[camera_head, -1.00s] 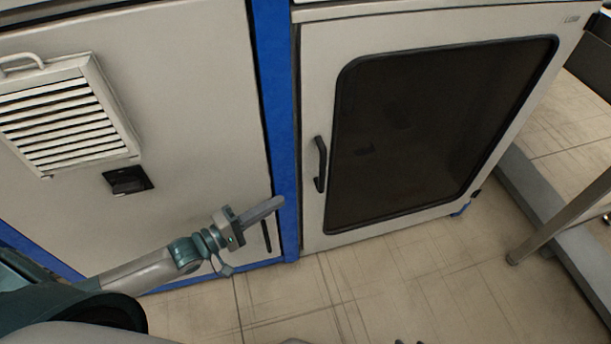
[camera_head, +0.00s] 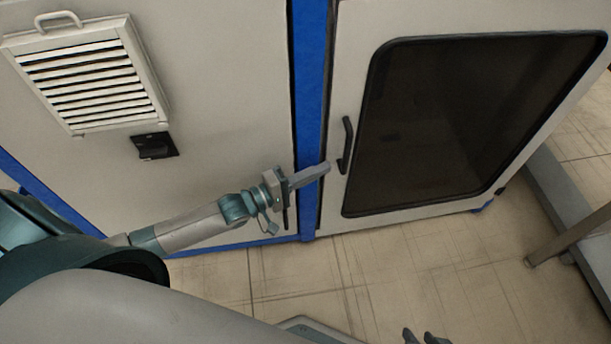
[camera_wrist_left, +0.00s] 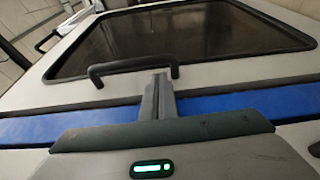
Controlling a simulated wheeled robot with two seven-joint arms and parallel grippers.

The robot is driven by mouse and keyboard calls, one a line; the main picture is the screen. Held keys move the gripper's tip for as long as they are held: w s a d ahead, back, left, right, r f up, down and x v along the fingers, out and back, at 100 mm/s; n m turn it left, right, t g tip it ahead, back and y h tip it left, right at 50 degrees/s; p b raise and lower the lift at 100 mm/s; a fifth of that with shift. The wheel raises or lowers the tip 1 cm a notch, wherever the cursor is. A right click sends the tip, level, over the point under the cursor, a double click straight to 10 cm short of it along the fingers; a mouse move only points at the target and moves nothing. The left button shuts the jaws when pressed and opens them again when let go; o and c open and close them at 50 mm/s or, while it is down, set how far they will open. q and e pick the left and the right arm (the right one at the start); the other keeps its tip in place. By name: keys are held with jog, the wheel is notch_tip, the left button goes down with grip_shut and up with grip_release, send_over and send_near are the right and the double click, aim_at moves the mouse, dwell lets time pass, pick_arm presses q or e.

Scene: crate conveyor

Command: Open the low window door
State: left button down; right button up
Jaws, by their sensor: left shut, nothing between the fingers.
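The low window door (camera_head: 357,40) is a pale panel with a large dark window (camera_head: 470,120), and it looks closed. Its black bar handle (camera_head: 346,145) is on the door's left edge; it also shows in the left wrist view (camera_wrist_left: 130,66). My left gripper (camera_head: 327,167) is shut and empty, its tips just beside the handle's lower end in the head view. In the left wrist view the finger tips (camera_wrist_left: 160,78) reach close to one end of the handle; whether they touch it is unclear. Two dark tips, apparently my right gripper (camera_head: 425,337), show at the bottom edge.
A blue post (camera_head: 311,80) stands left of the door. Left of it is a pale panel (camera_head: 220,80) with a louvred vent (camera_head: 85,75) and a black latch (camera_head: 155,146). Tiled floor (camera_head: 400,270) is open in front; a grey metal frame (camera_head: 575,200) stands at the right.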

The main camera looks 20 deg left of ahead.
pick_arm(q)
jog(key=shift+x, duration=1.4)
jog(key=shift+s, duration=0.1)
